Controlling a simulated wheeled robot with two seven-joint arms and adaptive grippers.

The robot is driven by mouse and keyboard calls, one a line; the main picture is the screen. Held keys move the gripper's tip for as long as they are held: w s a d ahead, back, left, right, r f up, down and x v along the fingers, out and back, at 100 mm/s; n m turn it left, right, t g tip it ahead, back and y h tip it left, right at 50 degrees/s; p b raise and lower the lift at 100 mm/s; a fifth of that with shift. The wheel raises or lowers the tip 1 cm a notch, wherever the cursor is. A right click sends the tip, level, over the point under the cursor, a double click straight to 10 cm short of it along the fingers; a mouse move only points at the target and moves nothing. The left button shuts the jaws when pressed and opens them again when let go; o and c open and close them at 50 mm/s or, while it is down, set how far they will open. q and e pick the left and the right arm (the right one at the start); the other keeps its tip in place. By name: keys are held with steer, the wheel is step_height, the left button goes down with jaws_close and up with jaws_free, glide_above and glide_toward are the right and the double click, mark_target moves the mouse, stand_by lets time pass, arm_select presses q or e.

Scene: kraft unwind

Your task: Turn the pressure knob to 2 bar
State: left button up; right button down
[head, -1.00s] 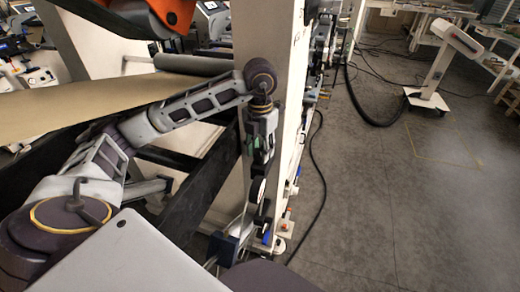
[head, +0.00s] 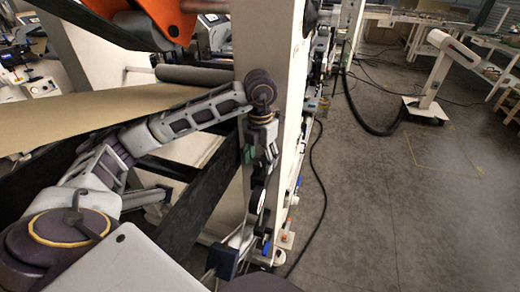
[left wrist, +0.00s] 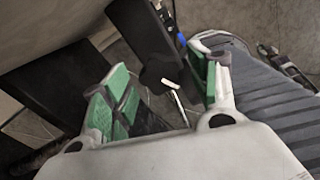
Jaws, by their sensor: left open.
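My left gripper (head: 258,172) hangs down along the white machine upright in the head view, its green-padded fingers pointing downward. It is open, with a clear gap between the pads in the left wrist view (left wrist: 160,88). Just below it in the head view is a round gauge (head: 257,200) with a pale face and dark rim. A dark rounded part (left wrist: 158,75) shows beyond the gap between the fingers in the left wrist view; I cannot tell whether it is the pressure knob. No scale or pressure reading is legible. My right gripper is not in view.
A white upright (head: 272,60) stands beside my left arm. A dark beam (head: 200,200) slants under it, and a brown paper web (head: 80,115) runs at left. A blue block (head: 222,258) sits low near the gauge.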

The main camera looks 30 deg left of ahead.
mark_target(260, 162)
arm_select(q)
step_height(260, 162, up, 12)
stand_by(1.5)
stand_by(0.6)
